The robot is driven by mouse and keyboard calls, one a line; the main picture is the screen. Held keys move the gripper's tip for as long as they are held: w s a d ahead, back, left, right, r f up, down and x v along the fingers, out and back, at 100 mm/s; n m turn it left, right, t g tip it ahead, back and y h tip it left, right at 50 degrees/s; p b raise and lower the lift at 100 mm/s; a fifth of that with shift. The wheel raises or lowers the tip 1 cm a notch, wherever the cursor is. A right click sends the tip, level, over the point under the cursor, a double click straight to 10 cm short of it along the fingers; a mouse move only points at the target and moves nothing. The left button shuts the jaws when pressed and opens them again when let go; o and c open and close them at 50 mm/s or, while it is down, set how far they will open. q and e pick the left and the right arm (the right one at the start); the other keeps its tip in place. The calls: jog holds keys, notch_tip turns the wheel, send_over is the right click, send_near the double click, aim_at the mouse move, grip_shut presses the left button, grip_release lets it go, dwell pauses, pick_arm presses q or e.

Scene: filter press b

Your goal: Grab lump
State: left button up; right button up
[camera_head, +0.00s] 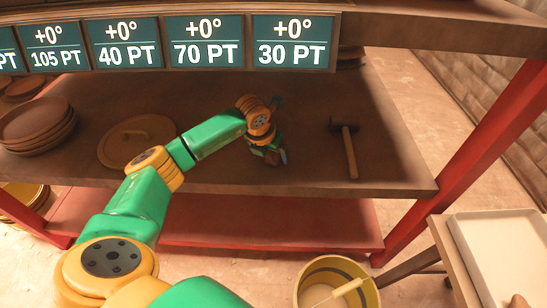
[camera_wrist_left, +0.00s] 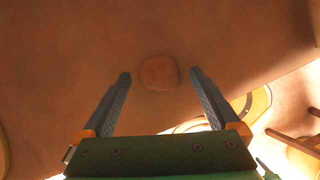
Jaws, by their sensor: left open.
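The lump (camera_wrist_left: 158,73) is a small, rounded, reddish-brown piece on the brown shelf surface in the left wrist view. My left gripper (camera_wrist_left: 160,76) is open, with one finger on each side of the lump in that view and a gap on both sides. The frames do not show how far the fingertips are above the shelf. In the head view my left gripper (camera_head: 277,157) is low over the middle of the shelf, and the arm and hand largely hide the spot around the lump. My right gripper is not in view.
On the shelf (camera_head: 300,180), a mallet (camera_head: 347,145) lies to the right, with a round lid (camera_head: 125,153) and stacked plates (camera_head: 35,122) to the left. Signs (camera_head: 292,42) hang above. A yellow bucket (camera_head: 312,272) and a pale tray (camera_head: 500,240) are in front.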

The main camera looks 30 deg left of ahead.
pick_arm(q)
jog(key=shift+w+f, duration=0.15)
jog(key=shift+f, duration=0.2)
jog(key=shift+r, duration=0.1)
grip_shut()
